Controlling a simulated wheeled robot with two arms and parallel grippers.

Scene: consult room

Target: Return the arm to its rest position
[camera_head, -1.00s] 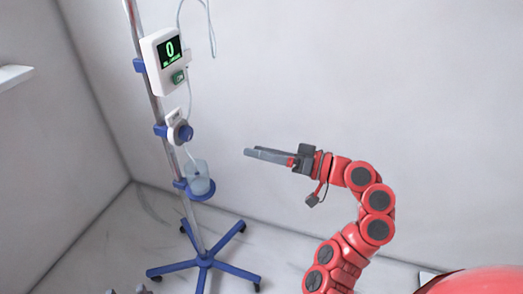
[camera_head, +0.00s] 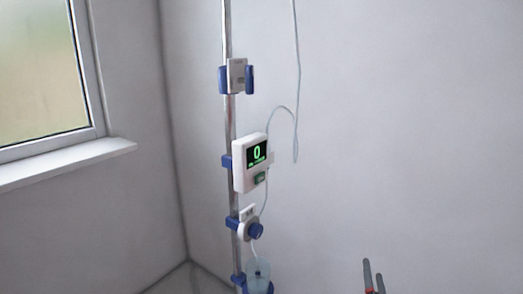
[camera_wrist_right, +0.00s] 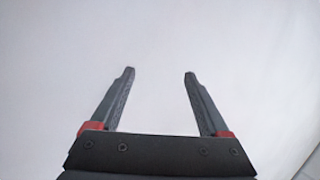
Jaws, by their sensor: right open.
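The rest of the right arm is below the head view. My left gripper is not in view.
A metal pole (camera_head: 228,120) carries a white box with a green 0 display (camera_head: 257,153), a blue-knobbed device (camera_head: 256,230), a clear cup (camera_head: 258,272) and an upper bracket (camera_head: 237,76). A tube hangs to its right. A window sill (camera_head: 70,163) is at left. The right wall is bare.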

